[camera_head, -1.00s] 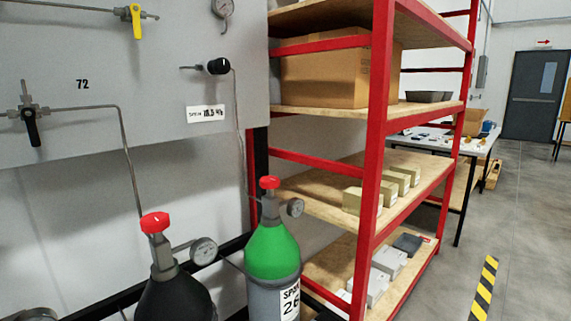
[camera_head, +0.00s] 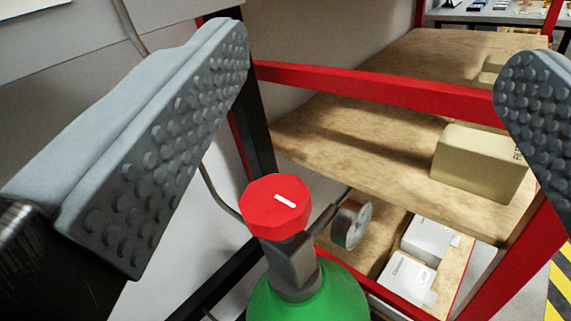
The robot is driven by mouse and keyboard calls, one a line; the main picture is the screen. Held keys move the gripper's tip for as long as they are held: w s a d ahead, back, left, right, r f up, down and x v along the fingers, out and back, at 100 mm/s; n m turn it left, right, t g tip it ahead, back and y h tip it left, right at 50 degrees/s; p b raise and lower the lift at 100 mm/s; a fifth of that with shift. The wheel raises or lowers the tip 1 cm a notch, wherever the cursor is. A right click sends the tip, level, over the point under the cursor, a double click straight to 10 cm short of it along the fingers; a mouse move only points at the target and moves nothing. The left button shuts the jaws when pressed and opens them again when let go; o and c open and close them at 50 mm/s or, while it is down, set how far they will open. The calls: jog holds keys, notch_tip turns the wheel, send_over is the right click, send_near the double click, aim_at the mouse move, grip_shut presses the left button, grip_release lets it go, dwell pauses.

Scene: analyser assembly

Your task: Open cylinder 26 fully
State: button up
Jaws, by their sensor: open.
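The green-topped cylinder (camera_head: 330,300) stands at the lower middle of the view; its label is out of the picture now, but the earlier frame shows 26 on it. Its red valve knob (camera_head: 272,207), with a white mark pointing to the right and slightly down, sits on top of a grey valve body (camera_head: 291,265). A round gauge (camera_head: 351,224) sticks out to the right of the valve. My gripper (camera_head: 375,105) is open, with one studded finger at left and the other at the right edge. The knob lies below and between the fingers, apparently untouched.
A red-framed shelf rack (camera_head: 370,85) with wooden boards stands close behind and right of the cylinder. It holds a beige box (camera_head: 480,163) and white boxes (camera_head: 407,276). A dark post and rail (camera_head: 215,285) run beside the cylinder at left.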

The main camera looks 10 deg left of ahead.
aim_at(287, 195)
jog(key=w+a+f+g+h, duration=0.1)
jog(key=a+f, duration=0.1)
jog(key=f, duration=0.2)
jog(key=w+a+f+m+g+h, duration=0.1)
jog(key=a+f+h, duration=0.1)
jog(key=a+f, duration=0.1)
jog(key=w+a+f+g+h, duration=0.1)
jog(key=a+f, duration=0.1)
jog(key=f, duration=0.2)
jog(key=shift+w+a+f+h, duration=0.25)
jog(key=shift+a+f+h, duration=0.15)
jog(key=shift+a+f+m, duration=0.25)
jog(key=shift+f+m, duration=0.05)
jog(key=shift+f, duration=0.25)
jog(key=shift+w+f+h, duration=0.1)
jog(key=shift+h, duration=0.2)
jog(key=shift+x, duration=3.6)
jog(key=c, duration=1)
